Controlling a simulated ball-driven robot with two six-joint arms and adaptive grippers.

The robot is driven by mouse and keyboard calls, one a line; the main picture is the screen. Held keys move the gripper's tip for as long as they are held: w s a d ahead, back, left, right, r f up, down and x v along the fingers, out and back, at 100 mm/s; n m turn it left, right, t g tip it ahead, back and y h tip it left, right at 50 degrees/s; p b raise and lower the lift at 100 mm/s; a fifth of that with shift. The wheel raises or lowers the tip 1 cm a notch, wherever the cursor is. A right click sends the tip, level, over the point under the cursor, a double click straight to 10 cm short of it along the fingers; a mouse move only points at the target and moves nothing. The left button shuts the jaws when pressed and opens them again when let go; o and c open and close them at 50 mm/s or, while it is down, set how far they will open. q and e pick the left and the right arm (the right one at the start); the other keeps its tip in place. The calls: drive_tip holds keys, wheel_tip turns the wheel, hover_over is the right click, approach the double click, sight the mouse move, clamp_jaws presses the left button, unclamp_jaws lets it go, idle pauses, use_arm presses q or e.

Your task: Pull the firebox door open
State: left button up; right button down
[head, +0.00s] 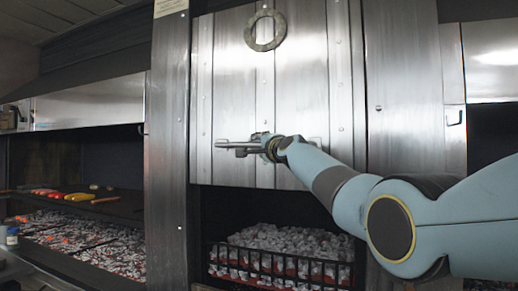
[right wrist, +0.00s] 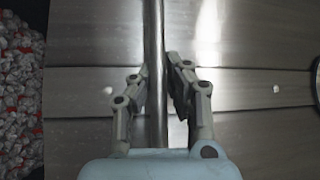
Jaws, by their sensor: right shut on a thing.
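The firebox door (head: 232,90) is a riveted panel of brushed metal in the middle of the head view. A horizontal bar handle (head: 228,144) crosses its lower part. My right gripper (head: 258,146) is at the handle, its arm coming from the right. In the right wrist view the handle (right wrist: 153,30) runs between the two fingers (right wrist: 159,78), which are shut on it. The door plate (right wrist: 95,88) lies behind the fingers. My left gripper is in neither view.
Below the door's lower edge is a dark opening with a black wire basket (head: 285,268) of grey, ember-flecked coals (head: 285,242). A metal ring (head: 265,30) hangs at the door's top. At the left, food pieces (head: 78,196) lie above a coal bed (head: 85,240).

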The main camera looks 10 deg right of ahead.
drive_tip(key=c, duration=1.3)
unclamp_jaws()
drive_tip(key=shift+s+a+r, duration=0.2)
drive_tip(key=shift+s+r, duration=0.05)
drive_tip(key=shift+r, duration=0.25)
drive_tip(key=shift+f, duration=0.1)
drive_tip(key=shift+f, duration=0.1)
drive_tip(key=shift+s+d+f, duration=0.1)
drive_tip(key=shift+s+f, duration=0.05)
drive_tip(key=shift+s, duration=0.35)
drive_tip(key=v, duration=1.1)
